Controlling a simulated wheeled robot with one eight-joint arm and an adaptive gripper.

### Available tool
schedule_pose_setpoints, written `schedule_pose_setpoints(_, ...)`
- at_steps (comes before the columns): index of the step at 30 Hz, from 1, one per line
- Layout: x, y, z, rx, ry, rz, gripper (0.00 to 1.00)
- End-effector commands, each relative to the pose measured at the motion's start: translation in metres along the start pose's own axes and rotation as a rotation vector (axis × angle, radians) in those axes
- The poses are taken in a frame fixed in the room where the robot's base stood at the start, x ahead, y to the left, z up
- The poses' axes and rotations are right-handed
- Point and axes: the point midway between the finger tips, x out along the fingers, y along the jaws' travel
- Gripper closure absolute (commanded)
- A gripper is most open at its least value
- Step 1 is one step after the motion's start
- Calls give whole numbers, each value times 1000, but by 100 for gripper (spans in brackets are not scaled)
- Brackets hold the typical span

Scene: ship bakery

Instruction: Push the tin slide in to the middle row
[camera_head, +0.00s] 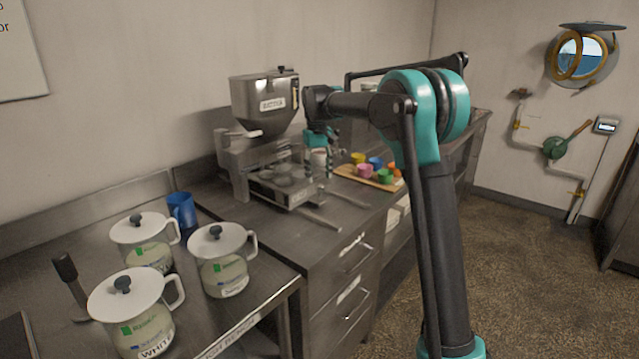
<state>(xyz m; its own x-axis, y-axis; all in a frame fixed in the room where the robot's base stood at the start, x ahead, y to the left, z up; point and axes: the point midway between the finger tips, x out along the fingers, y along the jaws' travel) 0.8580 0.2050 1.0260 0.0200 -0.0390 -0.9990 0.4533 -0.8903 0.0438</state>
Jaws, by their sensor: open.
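The tin slide (283,196) is a low metal tray at the base of the steel batter depositor (264,100), which stands on the counter. Round tin shapes show dimly on it under the hopper. Metal bars stick out from its front over the counter. Which row sits under the outlet I cannot tell. My gripper (322,168) hangs from my teal and black arm at the right side of the depositor, close to the slide's right end. It is open, with nothing seen in it. Whether it touches the slide cannot be made out.
A wooden board (356,176) with several coloured cups lies right of the depositor. Three white-lidded jugs (222,262) and a blue mug (182,210) stand at the front left, near a black-handled tool (65,268). Clear floor lies to the right.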

Motion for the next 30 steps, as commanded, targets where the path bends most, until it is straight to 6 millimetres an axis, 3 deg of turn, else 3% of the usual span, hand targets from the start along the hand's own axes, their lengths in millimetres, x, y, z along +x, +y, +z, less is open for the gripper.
schedule_pose_setpoints(6,-45,0,0,0,0,0,53)
schedule_pose_setpoints(12,-70,0,0,0,0,0,53)
schedule_pose_setpoints(26,-77,1,1,1,1,0,53)
schedule_pose_setpoints(30,-69,11,15,24,15,0,53)
